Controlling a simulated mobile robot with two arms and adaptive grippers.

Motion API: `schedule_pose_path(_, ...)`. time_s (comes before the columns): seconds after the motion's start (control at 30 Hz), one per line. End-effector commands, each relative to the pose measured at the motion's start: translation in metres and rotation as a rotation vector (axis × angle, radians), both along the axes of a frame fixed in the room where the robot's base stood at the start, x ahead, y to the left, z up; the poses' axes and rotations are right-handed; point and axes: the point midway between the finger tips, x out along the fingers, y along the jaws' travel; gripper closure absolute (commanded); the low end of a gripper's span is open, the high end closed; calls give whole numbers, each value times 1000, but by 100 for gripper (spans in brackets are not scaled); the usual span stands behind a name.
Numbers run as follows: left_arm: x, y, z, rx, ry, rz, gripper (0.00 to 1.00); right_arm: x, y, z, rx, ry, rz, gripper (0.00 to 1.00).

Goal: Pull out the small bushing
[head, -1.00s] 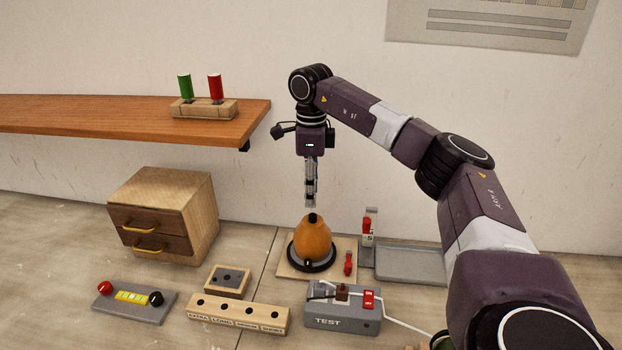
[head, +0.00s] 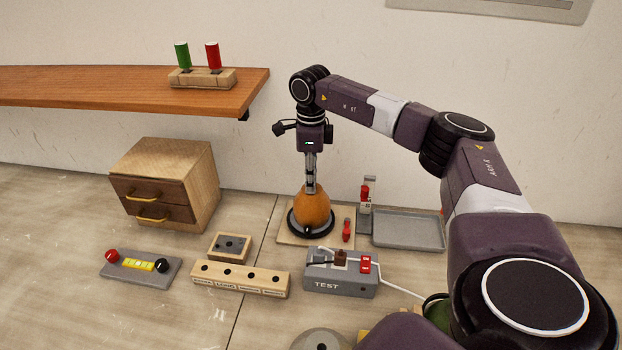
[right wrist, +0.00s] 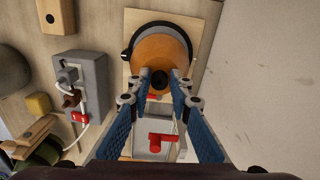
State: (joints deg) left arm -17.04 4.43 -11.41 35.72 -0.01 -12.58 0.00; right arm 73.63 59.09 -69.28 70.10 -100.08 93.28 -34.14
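The small bushing, a dark cap (right wrist: 159,80), sits on top of the orange rounded lamp body (head: 313,212). The lamp body also shows in the right wrist view (right wrist: 163,54). It stands on a black ring on a wooden board (head: 287,236). My right gripper (head: 310,189) points straight down at the lamp's top and hides the bushing in the head view. In the right wrist view its fingertips (right wrist: 161,74) are on either side of the bushing, apart, with a narrow gap seeming to show. My left gripper is not in view.
A red switch piece (head: 346,230) stands right of the lamp, with a grey tray (head: 408,230) beyond. The grey TEST box (head: 341,286) with a white cable is in front. A wooden hole block (head: 240,278) and a drawer cabinet (head: 165,185) are to the left.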

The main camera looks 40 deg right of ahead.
Motion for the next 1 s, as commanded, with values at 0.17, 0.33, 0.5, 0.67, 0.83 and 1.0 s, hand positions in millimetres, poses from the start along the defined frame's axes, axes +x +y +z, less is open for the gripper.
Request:
schedule_pose_path(0.17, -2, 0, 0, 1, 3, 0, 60, 0, 0, 0, 0, 0, 0, 100)
schedule_pose_path(0.33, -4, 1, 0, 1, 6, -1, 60, 0, 0, 0, 0, 0, 0, 99)
schedule_pose_path(0.5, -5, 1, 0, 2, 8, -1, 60, 0, 0, 0, 0, 0, 0, 100)
schedule_pose_path(0.67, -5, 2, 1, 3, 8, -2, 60, 0, 0, 2, 0, 0, 0, 100)
schedule_pose_path(0.83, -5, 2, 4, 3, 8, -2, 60, 0, 0, 5, 0, 0, 0, 100)
schedule_pose_path(1.0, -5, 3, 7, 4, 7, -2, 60, 0, 0, 8, 0, 0, 0, 100)
